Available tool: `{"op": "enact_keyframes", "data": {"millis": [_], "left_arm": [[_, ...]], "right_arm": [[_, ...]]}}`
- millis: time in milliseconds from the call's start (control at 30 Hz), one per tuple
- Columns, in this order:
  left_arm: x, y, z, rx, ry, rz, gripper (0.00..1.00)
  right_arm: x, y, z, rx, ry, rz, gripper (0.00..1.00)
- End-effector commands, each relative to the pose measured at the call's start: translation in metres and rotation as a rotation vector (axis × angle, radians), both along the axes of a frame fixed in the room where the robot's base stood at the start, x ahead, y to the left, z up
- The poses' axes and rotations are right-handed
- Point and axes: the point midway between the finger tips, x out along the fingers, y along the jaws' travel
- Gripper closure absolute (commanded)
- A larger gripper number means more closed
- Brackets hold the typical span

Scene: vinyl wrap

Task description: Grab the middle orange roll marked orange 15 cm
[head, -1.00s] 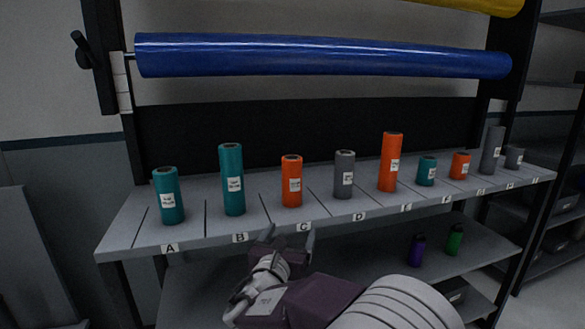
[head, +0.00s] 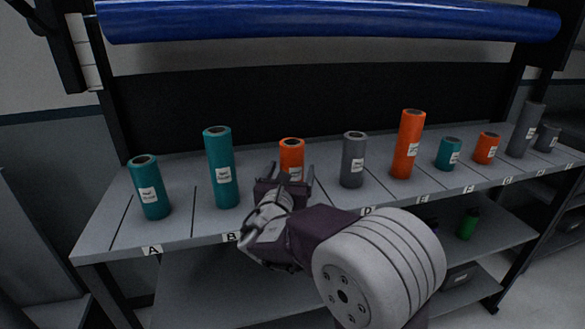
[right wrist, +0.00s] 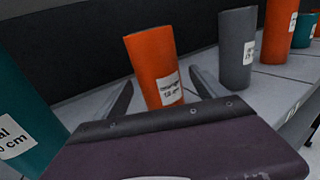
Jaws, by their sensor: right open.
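The middle orange roll (head: 291,153) stands upright on the shelf between a teal roll and a grey roll. Its lower part is hidden behind my right gripper in the head view. In the right wrist view the same orange roll (right wrist: 154,62) shows a white label that seems to read orange 15 cm. My right gripper (head: 291,174) is open, just in front of the roll. In the right wrist view its two fingers (right wrist: 162,94) point at the roll, one to each side of it, with nothing gripped. My left gripper is not in view.
A tall teal roll (head: 221,170) stands to the left and a grey roll (head: 354,160) close to the right. A taller orange roll (head: 408,145) and a shorter orange roll (head: 486,148) stand further right. A large blue roll (head: 330,20) hangs above the shelf.

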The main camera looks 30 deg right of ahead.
Motion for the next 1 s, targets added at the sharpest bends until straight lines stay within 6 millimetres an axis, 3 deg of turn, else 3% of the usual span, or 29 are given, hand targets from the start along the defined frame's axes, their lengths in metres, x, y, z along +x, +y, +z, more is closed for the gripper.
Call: {"op": "enact_keyframes", "data": {"millis": [300, 567, 867, 1000], "left_arm": [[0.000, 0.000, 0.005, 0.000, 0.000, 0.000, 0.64], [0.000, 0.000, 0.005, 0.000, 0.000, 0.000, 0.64], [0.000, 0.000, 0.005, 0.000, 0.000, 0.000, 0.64], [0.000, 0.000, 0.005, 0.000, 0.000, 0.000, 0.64]], "right_arm": [[0.036, -0.030, 0.000, 0.001, 0.001, -0.003, 0.19], [0.040, -0.032, 0.000, 0.000, -0.001, 0.000, 0.19], [0.040, -0.032, 0.000, 0.001, -0.001, 0.000, 0.99], [0.040, -0.032, 0.000, 0.000, -0.001, 0.000, 0.99]]}}
